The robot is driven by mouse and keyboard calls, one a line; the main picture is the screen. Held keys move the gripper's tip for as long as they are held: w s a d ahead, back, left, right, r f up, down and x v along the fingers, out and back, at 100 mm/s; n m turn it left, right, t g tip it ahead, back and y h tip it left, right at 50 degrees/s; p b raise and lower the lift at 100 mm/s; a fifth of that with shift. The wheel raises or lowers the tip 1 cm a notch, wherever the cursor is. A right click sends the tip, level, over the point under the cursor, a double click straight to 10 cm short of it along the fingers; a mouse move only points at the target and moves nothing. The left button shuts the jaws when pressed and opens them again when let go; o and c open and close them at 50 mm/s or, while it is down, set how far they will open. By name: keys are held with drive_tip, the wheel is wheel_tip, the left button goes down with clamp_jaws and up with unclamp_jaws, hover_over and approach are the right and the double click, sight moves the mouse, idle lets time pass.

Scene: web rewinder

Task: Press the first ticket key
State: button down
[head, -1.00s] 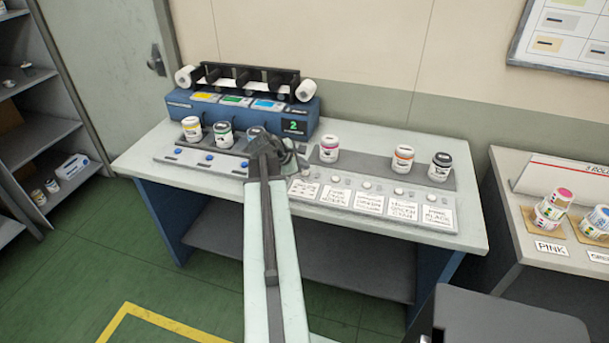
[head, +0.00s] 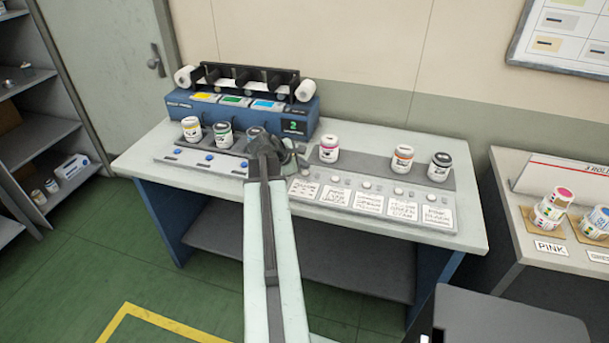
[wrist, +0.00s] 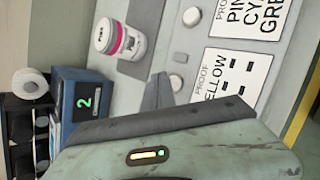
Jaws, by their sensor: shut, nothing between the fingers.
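The ticket keys are round pale buttons in a row on the grey panel (head: 385,183), each above a printed proof card. The leftmost, the first key (head: 306,172), is just right of my gripper (head: 298,160) in the head view. In the wrist view, the first key (wrist: 176,82) is close beside the tips of my gripper (wrist: 160,90), by the proof card reading YELLOW (wrist: 217,82). My gripper is shut and empty. I cannot tell whether it touches the key. A second key (wrist: 191,16) shows farther up in the wrist view.
A pink-banded jar (head: 329,149) stands behind the keys; orange (head: 403,158) and black (head: 440,166) jars stand to its right. The blue machine (head: 180,107) at the back left shows a green 2 on its display (head: 293,126). Jars and blue buttons (head: 209,157) are left of my arm.

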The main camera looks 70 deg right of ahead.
sight(303, 174)
drive_tip(key=shift+f, duration=0.1)
drive_tip(key=shift+f+b, duration=0.3)
drive_tip(key=shift+b, duration=0.1)
drive_tip(key=shift+f+b, duration=0.4)
idle(0.4)
drive_tip(key=shift+r, duration=0.1)
drive_tip(key=shift+r+p, duration=0.75)
drive_tip(key=shift+p, duration=0.1)
wheel_tip(303, 174, up, 5)
drive_tip(key=p, duration=0.5)
drive_tip(key=shift+r, duration=0.1)
